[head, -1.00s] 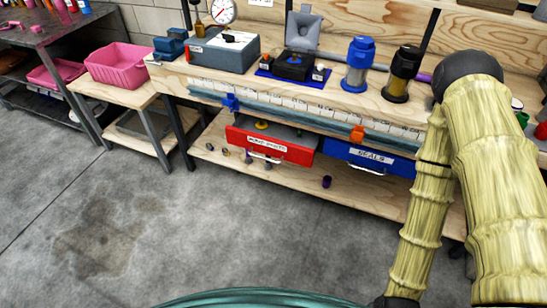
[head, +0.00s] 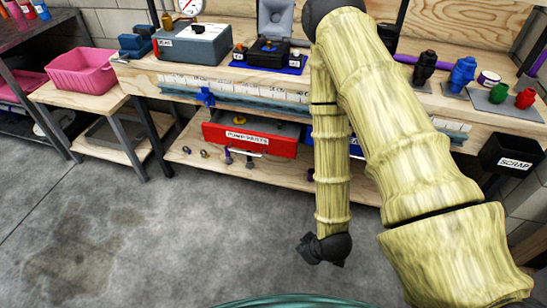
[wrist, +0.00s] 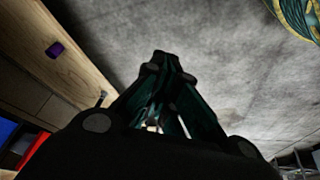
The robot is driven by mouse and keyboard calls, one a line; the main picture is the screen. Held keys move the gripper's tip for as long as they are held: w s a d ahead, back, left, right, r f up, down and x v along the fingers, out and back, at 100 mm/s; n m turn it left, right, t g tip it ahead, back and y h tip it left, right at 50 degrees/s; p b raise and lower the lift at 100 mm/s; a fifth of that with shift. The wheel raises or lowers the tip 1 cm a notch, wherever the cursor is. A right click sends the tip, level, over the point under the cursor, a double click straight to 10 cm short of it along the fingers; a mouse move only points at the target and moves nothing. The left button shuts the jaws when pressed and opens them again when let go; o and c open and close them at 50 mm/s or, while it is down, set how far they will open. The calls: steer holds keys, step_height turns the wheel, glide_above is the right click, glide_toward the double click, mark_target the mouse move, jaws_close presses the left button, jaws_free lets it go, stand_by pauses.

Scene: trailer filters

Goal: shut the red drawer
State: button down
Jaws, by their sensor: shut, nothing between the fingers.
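The red drawer (head: 272,149) labelled for pump parts hangs under the workbench in the head view. It stands pulled out, with its grey inside and a yellow item showing above the front. A bar handle crosses its front. In the wrist view a red piece, apparently this drawer (wrist: 36,155), shows at the lower left edge. My gripper (wrist: 158,62) is shut and empty, with bare floor beyond its tips. In the head view the black end of my arm hangs over the floor in front of the lower shelf, to the right of the red drawer and apart from it.
The blue drawer (head: 356,151) is mostly hidden behind my arm. The wooden lower shelf (head: 225,172) carries small parts, including a purple cylinder (wrist: 55,48). A black scrap bin (head: 512,156) hangs at right. A pink basket (head: 80,68) stands on the left table. The floor at front left is clear.

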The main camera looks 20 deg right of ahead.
mark_target(270, 138)
steer(key=w+r+n+t+y+b, duration=0.1)
steer(key=w+r+n+t+b, duration=0.2)
steer(key=w+n+t+b, duration=0.75)
steer(key=w+d+r+n+t+y+b, duration=0.1)
steer(key=w+r+n+b, duration=0.1)
steer(key=w+r+b, duration=0.3)
steer(key=w+d+r+n+t+b, duration=0.1)
steer(key=w+r+n+t+b, duration=0.15)
steer(key=w+r+b, duration=0.25)
steer(key=shift+g, duration=0.4)
steer(key=shift+w+d+f+b, duration=0.15)
steer(key=shift+w+b, duration=1.3)
steer(key=shift+w, duration=1.85)
steer(key=shift+w+d+r+b, duration=0.1)
steer(key=shift+w+b, duration=1.3)
steer(key=shift+w, duration=1.9)
